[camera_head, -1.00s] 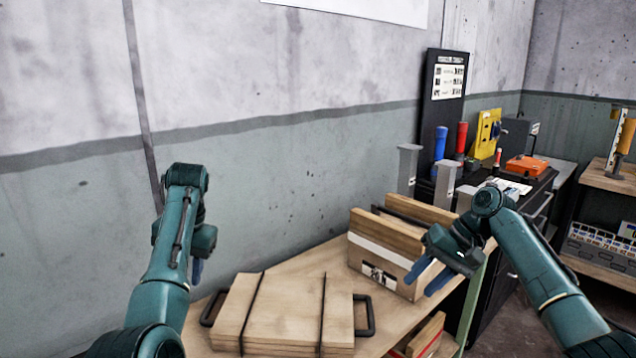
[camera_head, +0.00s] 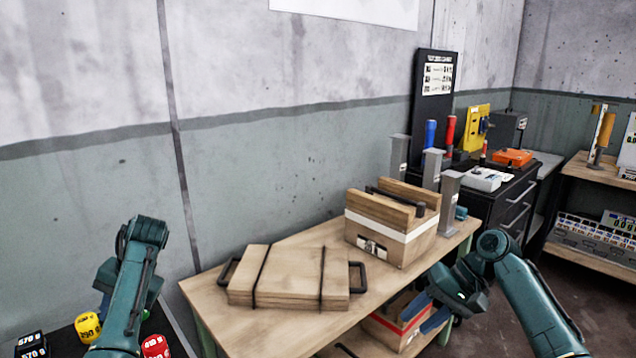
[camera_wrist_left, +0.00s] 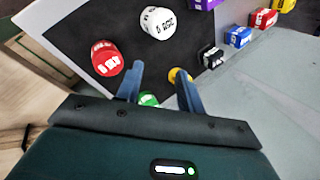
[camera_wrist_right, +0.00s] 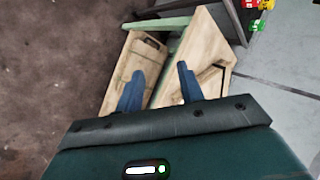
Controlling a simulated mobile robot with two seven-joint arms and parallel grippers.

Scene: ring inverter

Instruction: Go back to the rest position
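My right gripper (camera_head: 426,314) hangs at the front right of the wooden table (camera_head: 210,288), its blue fingers in front of the lower shelf area. In the right wrist view its fingers (camera_wrist_right: 160,90) are apart with nothing between them. My left arm comes in at the lower left of the head view, where its fingers are hidden. In the left wrist view the left fingers (camera_wrist_left: 160,88) are apart and empty, over a dark surface with coloured weights.
A strapped wooden box (camera_head: 290,278) and a wooden crate with a white band (camera_head: 385,235) stand on the table. Red (camera_head: 155,346) and yellow (camera_head: 88,327) weights are near my left arm. A black cabinet (camera_head: 510,205) stands at right. Floor is free at lower right.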

